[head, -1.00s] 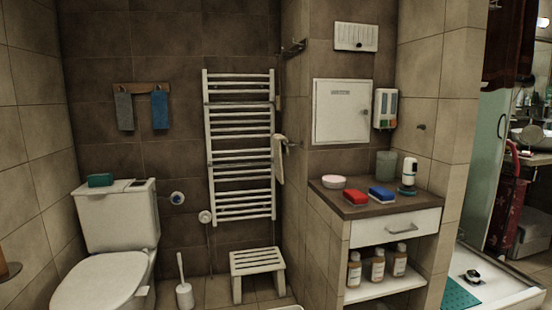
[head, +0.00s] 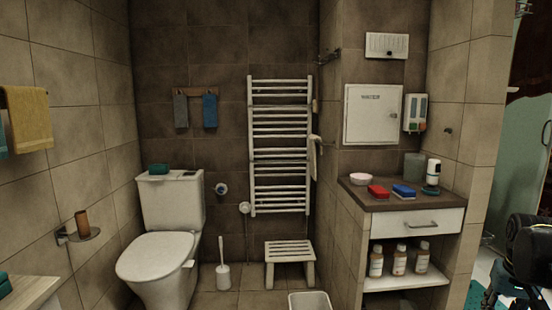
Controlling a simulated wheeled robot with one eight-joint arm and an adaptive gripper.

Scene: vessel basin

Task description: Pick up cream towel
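The cream towel (head: 315,155) hangs on a small wall hook or bar just right of the white towel radiator, at the corner of the tiled pillar. It hangs narrow and folded, and nothing of mine touches it. A dark mechanical part at the lower right edge of the head view looks like my gripper (head: 530,250), cut off by the frame. It is far to the right of the towel and in front of the pillar. Its fingers cannot be made out, so whether it is open or holds anything is unclear.
A white stool (head: 290,253) stands under the radiator (head: 281,146), with a white bin (head: 309,302) in front. The counter (head: 400,201) with red and blue items juts out right of the towel. A toilet (head: 160,258) is left. A yellow towel (head: 27,118) hangs far left.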

